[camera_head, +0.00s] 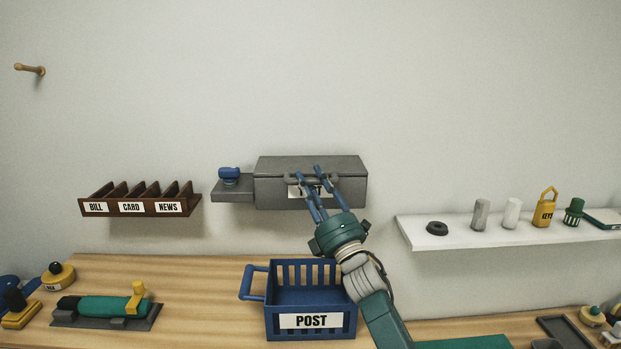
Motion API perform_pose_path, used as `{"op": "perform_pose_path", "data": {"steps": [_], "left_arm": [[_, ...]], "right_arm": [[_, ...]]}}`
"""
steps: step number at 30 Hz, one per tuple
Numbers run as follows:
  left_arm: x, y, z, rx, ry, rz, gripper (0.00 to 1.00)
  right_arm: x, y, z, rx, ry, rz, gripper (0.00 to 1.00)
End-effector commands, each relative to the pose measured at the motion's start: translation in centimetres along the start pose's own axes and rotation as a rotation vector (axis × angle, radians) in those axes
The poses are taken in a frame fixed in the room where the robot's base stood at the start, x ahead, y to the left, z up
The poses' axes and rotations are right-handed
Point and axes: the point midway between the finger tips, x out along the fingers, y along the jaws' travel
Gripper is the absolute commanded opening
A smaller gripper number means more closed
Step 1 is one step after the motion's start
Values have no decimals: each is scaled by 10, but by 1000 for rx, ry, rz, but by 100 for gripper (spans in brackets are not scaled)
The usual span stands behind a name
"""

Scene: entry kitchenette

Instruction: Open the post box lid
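The grey post box (350,194) is fixed to the wall at centre, with a small grey side shelf. Its lid (300,164) lies flat and shut on top. A white label on the front is partly covered by my fingers. My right gripper (309,174) reaches up from below, its blue fingers in front of the box's front face at the lid's lower edge. The two fingers are apart, with no object clearly between them. Whether they touch the box or a handle there, I cannot tell. My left gripper is not in view.
A blue POST basket (311,300) stands on the wooden table (200,275) below the box. A brown letter rack (140,199) hangs to the left. A white shelf (470,232) with several small objects is at right. A blue item (229,173) sits on the side shelf.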

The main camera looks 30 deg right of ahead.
Motion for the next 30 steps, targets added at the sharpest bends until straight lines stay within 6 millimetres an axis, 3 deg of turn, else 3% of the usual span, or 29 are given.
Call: {"op": "perform_pose_path", "data": {"steps": [4, 11, 15, 16, 24, 30], "left_arm": [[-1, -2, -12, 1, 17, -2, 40], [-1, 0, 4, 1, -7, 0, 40], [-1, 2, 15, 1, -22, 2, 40], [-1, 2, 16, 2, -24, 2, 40], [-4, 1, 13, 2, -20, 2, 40], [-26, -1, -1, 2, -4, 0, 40]], "right_arm": [[6, 0, 0, 0, 1, -1, 30], [6, 0, 0, 0, 1, -1, 30], [6, 0, 0, 0, 1, -1, 3], [6, 0, 0, 0, 1, -1, 0], [8, 1, 0, 2, 1, -6, 0], [23, 10, -1, 17, 1, -45, 0]]}}
